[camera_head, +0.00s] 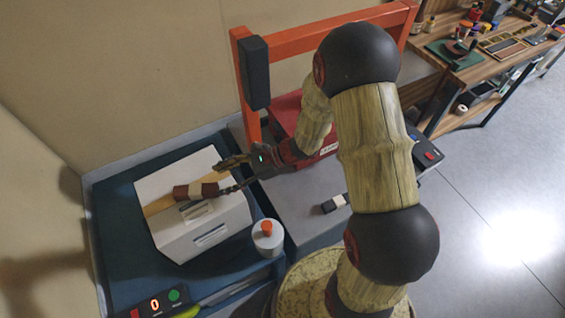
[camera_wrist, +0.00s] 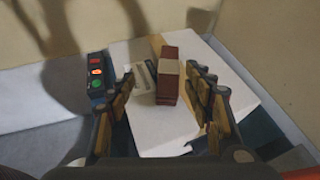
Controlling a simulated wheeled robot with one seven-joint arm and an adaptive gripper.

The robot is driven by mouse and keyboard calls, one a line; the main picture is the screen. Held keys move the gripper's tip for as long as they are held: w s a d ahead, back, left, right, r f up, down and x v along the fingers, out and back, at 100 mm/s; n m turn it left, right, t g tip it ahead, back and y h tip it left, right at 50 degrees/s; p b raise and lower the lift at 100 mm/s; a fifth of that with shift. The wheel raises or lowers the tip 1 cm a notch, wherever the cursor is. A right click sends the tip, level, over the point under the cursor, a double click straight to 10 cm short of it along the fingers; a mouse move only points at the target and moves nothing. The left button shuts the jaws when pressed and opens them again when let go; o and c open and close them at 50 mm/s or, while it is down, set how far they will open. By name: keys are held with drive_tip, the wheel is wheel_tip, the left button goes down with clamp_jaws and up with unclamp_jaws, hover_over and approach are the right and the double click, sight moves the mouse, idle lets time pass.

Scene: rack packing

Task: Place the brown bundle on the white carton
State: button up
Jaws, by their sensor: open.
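The brown bundle (camera_head: 181,192), a small block with a pale band around it, lies on top of the white carton (camera_head: 212,236). The carton has a tan tape strip and a pale label on top. In the wrist view the bundle (camera_wrist: 167,88) sits on the carton's top (camera_wrist: 160,130) between my finger pads, with gaps on both sides. My gripper (camera_wrist: 163,84) is open and empty around it. In the head view my gripper (camera_head: 232,176) is at the bundle's right end; their exact spacing is hard to tell there.
The carton stands on a blue tray surface (camera_head: 115,235) beside walls. A white canister with an orange top (camera_head: 267,240) stands close at its right. A dark-and-white block (camera_head: 335,203) lies on the grey surface. An orange frame (camera_head: 300,42) rises behind.

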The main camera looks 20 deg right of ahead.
drive_tip(key=s+d+r+n+g+h, duration=0.25)
drive_tip(key=s+r+n+h, duration=0.25)
drive_tip(key=s+r+n, duration=0.7)
drive_tip(key=s+d+r+n+t+h, duration=0.2)
drive_tip(key=s+d+r+n+h, duration=0.1)
drive_tip(key=d+r, duration=0.3)
drive_tip(key=s+d+r+n+t+h, duration=0.2)
drive_tip(key=s+d+r+n+h, duration=0.2)
drive_tip(key=d+r+n, duration=0.1)
drive_tip(key=shift+d+r+t+h, duration=0.35)
drive_tip(key=shift+r+h, duration=0.05)
drive_tip(key=shift+r, duration=0.4)
